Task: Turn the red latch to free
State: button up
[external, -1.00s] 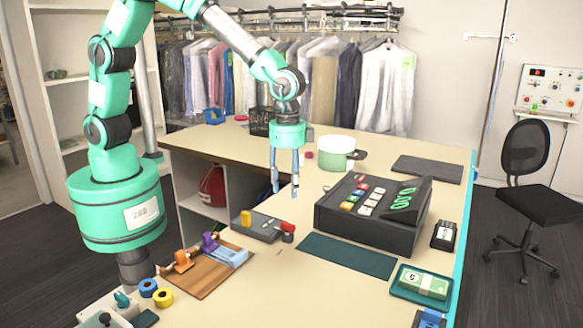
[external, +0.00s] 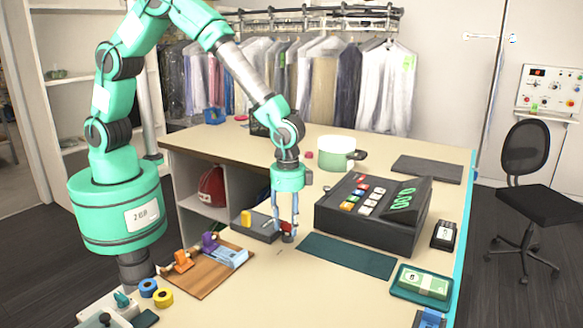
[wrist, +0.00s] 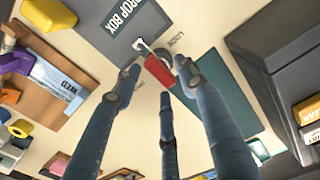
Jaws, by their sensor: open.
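The red latch (wrist: 158,72) is a short red bar on a small metal pivot, beside the grey drop box plate (wrist: 112,38). A "LOCK" label (wrist: 176,42) is printed on the counter near it. In the external view the latch (external: 285,226) is partly hidden behind my fingers. My gripper (external: 286,234) points down over it, with its fingertips low near the counter. In the wrist view my gripper (wrist: 157,82) is open, with its fingers spread around the red bar. I cannot tell whether any finger touches it.
A black cash register (external: 360,232) stands to the right, with a dark green mat (external: 347,256) in front. A wooden board (external: 205,275) with coloured pieces lies to the left.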

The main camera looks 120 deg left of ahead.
jog(key=shift+f, duration=0.15)
grip_shut()
